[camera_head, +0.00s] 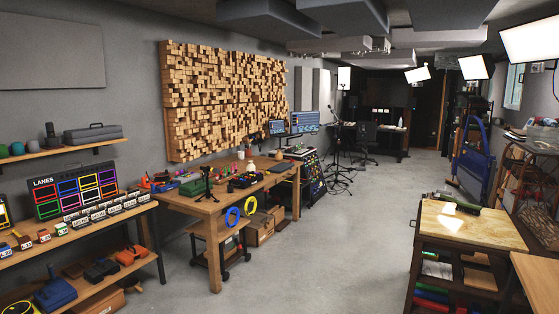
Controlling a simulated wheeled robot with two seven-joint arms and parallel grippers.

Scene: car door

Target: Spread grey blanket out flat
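I cannot make out a grey blanket anywhere in the head view. Neither of my grippers shows in this view. The only grey object of some size on a surface is a boxy case (92,134) on the wall shelf at the left, and it does not look like cloth.
A long wooden workbench (216,205) with tools stands along the left wall. A shelf unit (150,208) with a LANES board (75,190) is nearer. A wood-topped cart (480,232) stands at right, a blue car door frame (472,157) behind it. The grey floor (325,240) between is clear.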

